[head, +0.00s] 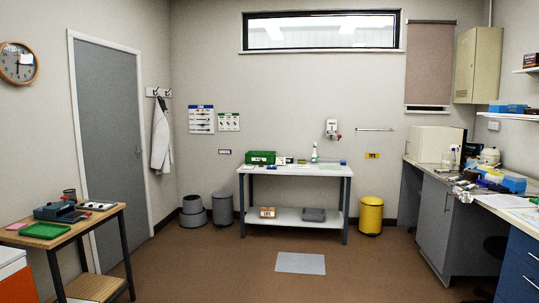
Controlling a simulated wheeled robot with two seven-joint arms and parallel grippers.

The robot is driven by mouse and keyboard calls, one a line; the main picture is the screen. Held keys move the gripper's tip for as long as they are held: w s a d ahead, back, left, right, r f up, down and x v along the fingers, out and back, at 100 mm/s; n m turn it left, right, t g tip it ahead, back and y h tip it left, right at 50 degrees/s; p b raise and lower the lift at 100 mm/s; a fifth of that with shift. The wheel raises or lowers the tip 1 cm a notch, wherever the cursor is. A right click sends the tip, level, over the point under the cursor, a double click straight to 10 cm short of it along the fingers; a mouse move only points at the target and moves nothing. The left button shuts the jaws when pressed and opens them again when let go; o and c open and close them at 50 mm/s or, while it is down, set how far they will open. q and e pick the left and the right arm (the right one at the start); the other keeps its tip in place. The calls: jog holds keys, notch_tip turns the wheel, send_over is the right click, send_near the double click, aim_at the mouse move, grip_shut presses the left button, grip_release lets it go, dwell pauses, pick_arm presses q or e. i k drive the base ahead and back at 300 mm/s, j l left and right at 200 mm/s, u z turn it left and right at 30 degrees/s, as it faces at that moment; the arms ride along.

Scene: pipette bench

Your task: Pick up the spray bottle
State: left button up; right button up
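The spray bottle (314,154) is small in the head view. It looks whitish with a green part and stands upright on the white table (297,173) against the far wall, right of the table's middle. A green box (261,157) stands on the same table to its left, with small items between them. Neither of my grippers shows in the view, and nothing is seen touching the bottle.
Open brown floor with a grey mat (300,263) lies before the table. A yellow bin (371,215) stands to its right, grey bins (222,208) to its left. A wooden bench (75,233) is at left; a cluttered counter (440,178) runs along the right.

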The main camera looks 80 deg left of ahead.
aim_at(314, 157)
jog(key=u, duration=2.4)
jog(key=i+u, duration=0.1)
jog(key=u, duration=0.15)
jog(key=i, duration=6)
jog(key=l, duration=0.1)
